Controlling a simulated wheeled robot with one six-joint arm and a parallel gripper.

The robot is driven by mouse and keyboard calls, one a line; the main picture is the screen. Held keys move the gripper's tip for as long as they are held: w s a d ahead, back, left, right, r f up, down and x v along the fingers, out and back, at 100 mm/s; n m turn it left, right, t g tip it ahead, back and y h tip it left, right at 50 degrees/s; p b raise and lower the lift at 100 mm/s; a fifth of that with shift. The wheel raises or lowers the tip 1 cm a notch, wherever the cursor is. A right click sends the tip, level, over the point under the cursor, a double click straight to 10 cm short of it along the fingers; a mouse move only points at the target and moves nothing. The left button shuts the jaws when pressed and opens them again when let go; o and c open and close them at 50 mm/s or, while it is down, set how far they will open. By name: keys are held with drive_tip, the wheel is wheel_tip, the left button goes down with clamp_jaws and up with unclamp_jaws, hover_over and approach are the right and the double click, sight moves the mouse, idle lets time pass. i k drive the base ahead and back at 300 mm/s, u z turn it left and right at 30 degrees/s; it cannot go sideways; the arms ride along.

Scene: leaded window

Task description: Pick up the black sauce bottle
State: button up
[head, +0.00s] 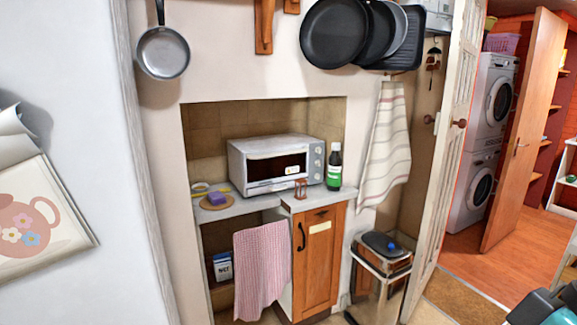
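The black sauce bottle (334,169) stands upright on the counter (326,200), at the right end of the alcove. It has a dark body, a light cap and a green label. It stands close to the right side of the white toaster oven (275,162), and whether they touch is hard to tell. My gripper does not show in the head view.
A small reddish-brown hourglass-like item (300,189) stands left of the bottle. A purple item (217,198) lies on a round board further left. A striped towel (384,147) hangs to the right. A bin (379,280) stands below it, and pans (334,34) hang above.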

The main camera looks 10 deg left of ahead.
sight(334, 160)
drive_tip(key=u, duration=0.25)
drive_tip(key=i, duration=0.85)
drive_tip(key=z, duration=0.45)
drive_tip(key=i, duration=1.7)
drive_tip(key=u, duration=0.55)
drive_tip(key=i, duration=0.5)
drive_tip(key=u, duration=0.4)
